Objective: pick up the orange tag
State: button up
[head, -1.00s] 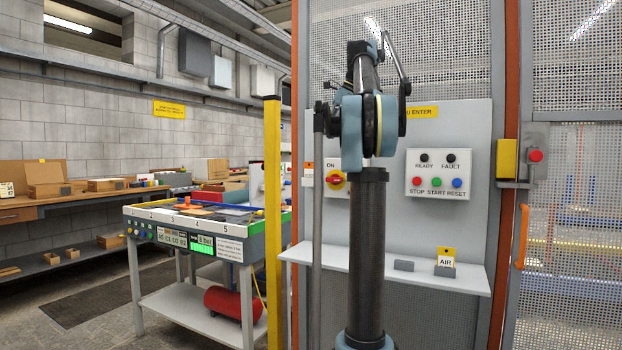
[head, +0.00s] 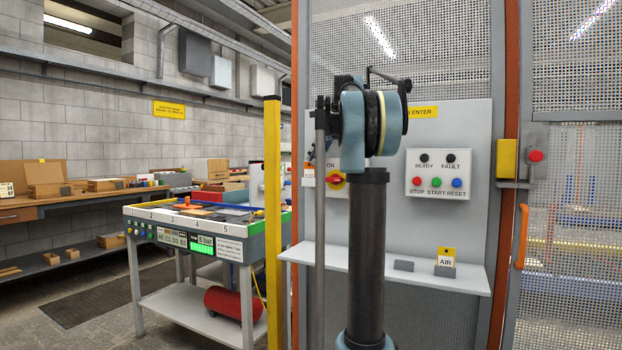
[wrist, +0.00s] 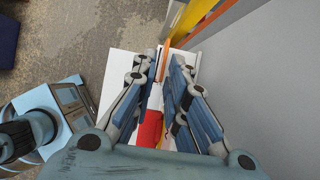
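The orange tag (head: 308,172) hangs at the left edge of the grey panel in the head view, small and partly covered by my arm. It has an orange top and a white lower part. In the wrist view I cannot clearly pick the tag out; a thin orange strip shows near the fingertips. My gripper (wrist: 164,60) is open in the wrist view, its two fingers apart alongside the grey panel. I see nothing held between them. In the head view my arm hides most of the gripper, close to the tag.
A red and yellow rotary switch (head: 335,180) sits on the panel just right of the tag. A white shelf (head: 420,277) juts out below, bearing an AIR tag (head: 446,259). A yellow post (head: 272,200) stands left, before a workbench (head: 190,222).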

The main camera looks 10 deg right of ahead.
jog(key=shift+x, duration=2.65)
jog(key=shift+w, duration=0.1)
grip_shut()
jog(key=shift+r, duration=5.55)
jog(key=shift+r, duration=2)
jog(key=shift+d, duration=0.2)
